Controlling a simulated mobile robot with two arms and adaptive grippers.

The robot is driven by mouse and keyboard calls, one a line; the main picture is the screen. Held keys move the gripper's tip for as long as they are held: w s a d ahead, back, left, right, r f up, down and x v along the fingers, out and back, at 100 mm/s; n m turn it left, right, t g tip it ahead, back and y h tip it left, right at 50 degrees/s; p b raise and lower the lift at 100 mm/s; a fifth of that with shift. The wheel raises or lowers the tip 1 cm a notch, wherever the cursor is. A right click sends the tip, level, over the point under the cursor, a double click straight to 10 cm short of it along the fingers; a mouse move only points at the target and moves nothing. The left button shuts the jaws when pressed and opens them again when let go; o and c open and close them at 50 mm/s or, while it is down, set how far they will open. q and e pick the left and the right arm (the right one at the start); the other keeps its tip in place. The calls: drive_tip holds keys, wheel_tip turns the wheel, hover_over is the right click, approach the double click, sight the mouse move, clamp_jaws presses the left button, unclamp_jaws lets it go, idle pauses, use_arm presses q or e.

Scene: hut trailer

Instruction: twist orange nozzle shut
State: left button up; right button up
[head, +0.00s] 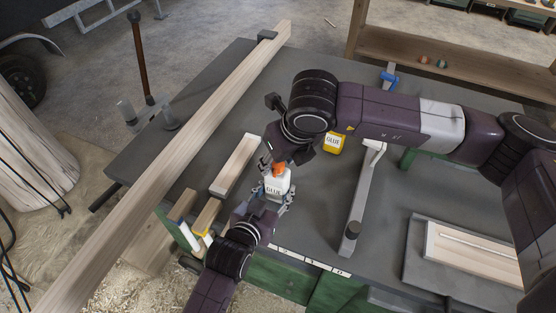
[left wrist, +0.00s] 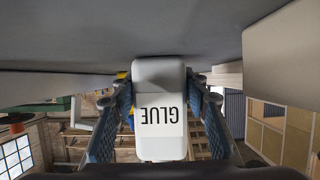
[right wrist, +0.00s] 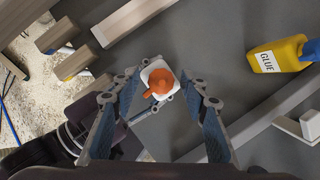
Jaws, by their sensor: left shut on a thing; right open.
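A white glue bottle (head: 277,187) with a GLUE label stands upright over the grey workbench (head: 312,210). My left gripper (head: 272,198) is shut on its body; in the left wrist view the bottle (left wrist: 160,145) is between the two fingers. The orange nozzle (right wrist: 159,84) on the bottle's top shows in the right wrist view, with its spout pointing to the lower left. My right gripper (right wrist: 165,100) is open above the bottle, its fingers on either side of the nozzle and apart from it. In the head view the right gripper partly hides the nozzle (head: 279,168).
A grey metal clamp (head: 362,195) lies to the right. A long wooden beam (head: 170,150) and short wood pieces (head: 235,163) lie to the left.

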drive_tip(key=v, duration=1.2)
drive_tip(key=shift+d, duration=0.1)
drive_tip(key=shift+n+y, duration=0.3)
drive_tip(key=shift+n, duration=0.6)
drive_tip(key=x, duration=1.1)
drive_tip(key=shift+w+d+f, duration=0.1)
drive_tip(key=shift+d+f, duration=0.2)
drive_tip(key=shift+f, duration=0.05)
clamp_jaws()
